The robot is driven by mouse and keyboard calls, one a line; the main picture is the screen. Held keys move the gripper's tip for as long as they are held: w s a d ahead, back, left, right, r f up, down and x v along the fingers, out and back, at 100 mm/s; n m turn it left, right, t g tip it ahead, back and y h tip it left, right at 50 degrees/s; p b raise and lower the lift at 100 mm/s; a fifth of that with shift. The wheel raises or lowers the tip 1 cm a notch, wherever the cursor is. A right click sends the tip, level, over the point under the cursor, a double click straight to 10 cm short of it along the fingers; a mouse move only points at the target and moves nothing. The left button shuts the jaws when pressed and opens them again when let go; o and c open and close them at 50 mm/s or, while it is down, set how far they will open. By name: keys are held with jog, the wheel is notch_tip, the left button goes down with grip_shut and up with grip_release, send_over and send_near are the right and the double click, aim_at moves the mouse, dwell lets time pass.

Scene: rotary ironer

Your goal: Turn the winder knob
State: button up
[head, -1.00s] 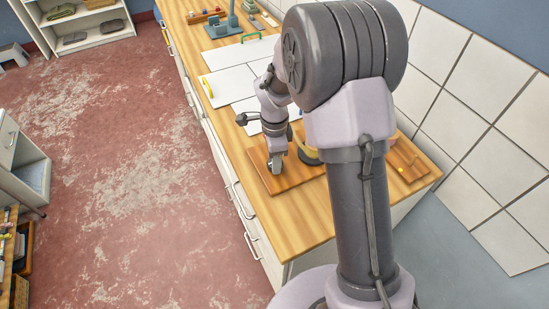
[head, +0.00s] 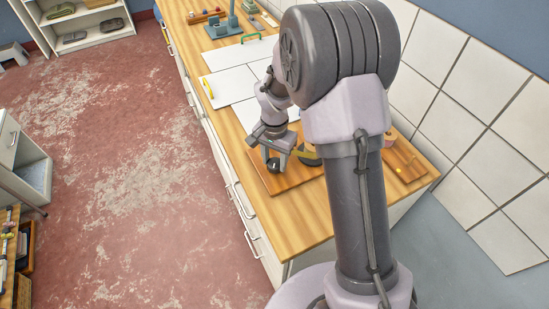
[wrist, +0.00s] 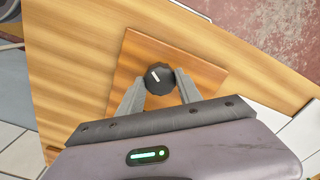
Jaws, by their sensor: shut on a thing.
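The winder knob is a round black knob (wrist: 159,78) with a white pointer line, on a square brown wooden board (wrist: 203,76). In the wrist view its pointer leans up and to the left. My gripper (wrist: 161,92) has one finger on each side of the knob and is shut on it. In the head view my gripper (head: 274,165) is low over the left part of the board (head: 262,181), with the knob small between the fingers. My arm hides part of the board in the head view.
The board lies on a long wooden worktop (head: 295,228). White panels (head: 232,84) and a blue-grey stand (head: 226,25) are further back. A dark and yellow round item (head: 309,155) stands right beside my gripper. A tiled wall (head: 478,95) borders the right side.

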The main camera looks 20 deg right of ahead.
aim_at(275, 162)
jog(key=n+p, duration=0.1)
jog(key=n, duration=0.3)
jog(key=shift+n+p, duration=0.6)
jog(key=shift+n, duration=1.9)
jog(key=o, duration=1.4)
jog(key=shift+c, duration=0.2)
notch_tip(275, 162, up, 17)
jog(key=p, duration=0.4)
jog(key=shift+r, duration=0.2)
